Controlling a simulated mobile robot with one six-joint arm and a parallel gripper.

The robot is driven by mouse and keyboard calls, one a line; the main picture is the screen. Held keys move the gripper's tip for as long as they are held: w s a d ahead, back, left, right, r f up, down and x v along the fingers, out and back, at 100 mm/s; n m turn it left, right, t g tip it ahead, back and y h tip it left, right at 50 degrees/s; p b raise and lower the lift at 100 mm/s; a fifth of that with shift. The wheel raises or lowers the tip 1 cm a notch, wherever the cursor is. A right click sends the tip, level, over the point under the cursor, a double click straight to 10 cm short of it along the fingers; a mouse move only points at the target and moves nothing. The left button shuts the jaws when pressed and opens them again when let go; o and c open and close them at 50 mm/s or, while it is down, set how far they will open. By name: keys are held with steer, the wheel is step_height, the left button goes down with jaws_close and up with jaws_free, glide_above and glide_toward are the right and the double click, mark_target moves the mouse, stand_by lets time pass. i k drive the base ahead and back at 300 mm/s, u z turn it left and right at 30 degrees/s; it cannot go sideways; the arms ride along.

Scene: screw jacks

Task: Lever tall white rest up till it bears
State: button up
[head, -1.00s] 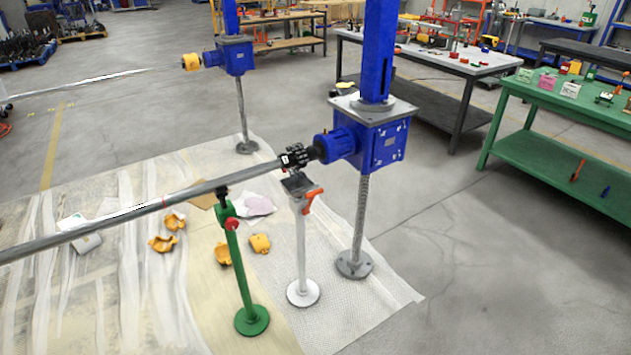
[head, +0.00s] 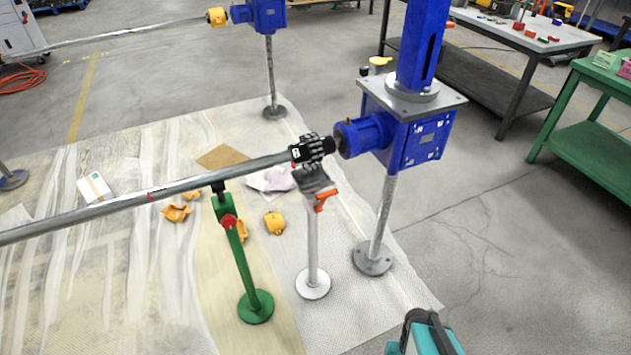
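The tall white rest (head: 312,245) stands upright on a round white foot on the mat. Its grey head (head: 313,180) is just below the black coupling (head: 312,150) at the shaft's right end; I cannot tell whether they touch. An orange lever (head: 325,199) is on the rest's right side below the head. The long grey shaft (head: 150,195) runs left from the coupling, over a green rest (head: 240,265) with a red knob. A teal and black end part of my arm, apparently my gripper (head: 424,325), shows at the bottom edge, apart from the rest. Its fingers cannot be made out.
A blue screw jack (head: 415,140) stands right of the white rest, its foot close by. Another blue jack (head: 268,15) stands behind. Yellow guard pieces (head: 275,222) lie on the mat (head: 350,310). Floor to the right is clear up to a green bench (head: 590,140).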

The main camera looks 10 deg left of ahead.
mark_target(322, 196)
steer(key=u, duration=0.75)
steer(key=i, duration=0.85)
steer(key=u, duration=0.55)
